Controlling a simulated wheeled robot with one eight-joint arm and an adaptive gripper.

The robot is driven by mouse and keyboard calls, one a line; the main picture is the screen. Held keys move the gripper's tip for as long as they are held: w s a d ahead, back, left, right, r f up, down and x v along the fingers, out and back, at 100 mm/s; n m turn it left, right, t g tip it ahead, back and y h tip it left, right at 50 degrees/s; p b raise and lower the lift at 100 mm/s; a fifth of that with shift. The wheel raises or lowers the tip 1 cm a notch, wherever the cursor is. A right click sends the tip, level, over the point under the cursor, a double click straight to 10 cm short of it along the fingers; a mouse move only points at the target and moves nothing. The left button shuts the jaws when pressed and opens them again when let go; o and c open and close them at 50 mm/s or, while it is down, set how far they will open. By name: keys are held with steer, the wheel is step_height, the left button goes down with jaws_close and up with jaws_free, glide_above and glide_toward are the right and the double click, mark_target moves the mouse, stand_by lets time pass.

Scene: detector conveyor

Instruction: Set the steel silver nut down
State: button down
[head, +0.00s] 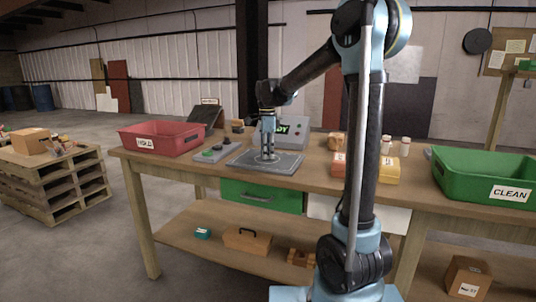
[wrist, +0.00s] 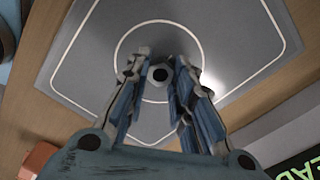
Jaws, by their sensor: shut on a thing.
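My gripper (wrist: 160,85) points down over the grey plate (wrist: 85,75) and is shut on the steel silver nut (wrist: 160,75). In the wrist view the nut is a small grey ring with a dark hole, held between the fingertips inside the plate's white circle. In the head view my gripper (head: 267,154) is low over the plate (head: 285,165); the nut is too small to make out there. I cannot tell whether the nut touches the plate.
A red bin (head: 162,138) stands left on the workbench and a green bin marked CLEAN (head: 485,175) at the right. A grey device with a green screen (head: 297,127) is behind the plate. A small control box (head: 215,151) sits left of it. Orange and yellow boxes (head: 388,170) stand to the right.

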steer(key=shift+f, duration=0.2)
steer(key=c, duration=1.4)
jaws_free()
steer(key=shift+r, duration=0.2)
step_height(320, 180, up, 12)
steer(key=shift+f, duration=0.1)
